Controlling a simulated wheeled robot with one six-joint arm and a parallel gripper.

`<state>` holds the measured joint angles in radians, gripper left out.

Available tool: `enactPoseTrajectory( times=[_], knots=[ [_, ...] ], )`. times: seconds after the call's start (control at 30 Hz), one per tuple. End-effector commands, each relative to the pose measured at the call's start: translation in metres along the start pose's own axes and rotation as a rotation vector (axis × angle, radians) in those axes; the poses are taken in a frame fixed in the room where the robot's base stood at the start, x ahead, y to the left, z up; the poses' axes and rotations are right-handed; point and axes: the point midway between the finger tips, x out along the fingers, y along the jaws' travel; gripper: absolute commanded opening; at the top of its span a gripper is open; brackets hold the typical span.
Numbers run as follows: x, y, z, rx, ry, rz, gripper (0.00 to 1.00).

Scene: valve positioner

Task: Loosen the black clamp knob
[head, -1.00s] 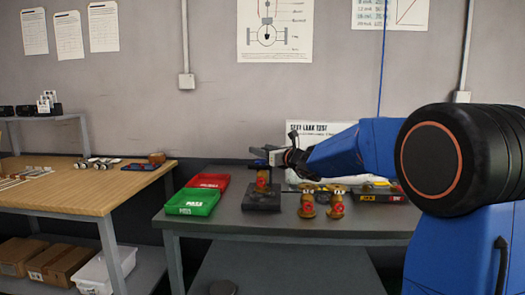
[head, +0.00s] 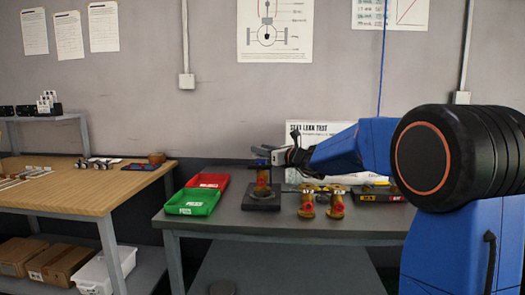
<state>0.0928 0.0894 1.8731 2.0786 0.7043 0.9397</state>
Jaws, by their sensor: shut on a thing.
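A brass valve (head: 262,183) stands upright on a dark fixture block (head: 261,202) on the grey bench. A small blue part (head: 257,163) shows at its top left. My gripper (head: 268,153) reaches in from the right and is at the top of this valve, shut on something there. The black clamp knob cannot be made out separately; it is small and covered by my fingers, so its turn does not show.
Two more brass valves with red parts (head: 306,208) (head: 336,208) stand right of the fixture. A green tray (head: 192,205) and a red tray (head: 207,181) lie left. A white leak-test sign (head: 303,130) stands behind. A wooden table (head: 95,190) is further left.

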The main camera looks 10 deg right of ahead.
Motion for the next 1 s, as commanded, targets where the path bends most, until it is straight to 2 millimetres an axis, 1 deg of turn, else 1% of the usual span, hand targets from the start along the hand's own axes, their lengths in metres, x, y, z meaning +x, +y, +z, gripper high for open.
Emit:
enactPoseTrajectory(
  times=[0.03,0.27,1.0],
  knots=[
    [-0.0002,-0.0025,-0.0012,0.0,0.001,0.02,0.11],
    [0.0001,-0.0032,-0.0014,0.001,0.002,0.185,0.11],
    [0.0018,-0.0026,-0.0018,0.0,0.001,0.889,0.11]
  ],
)
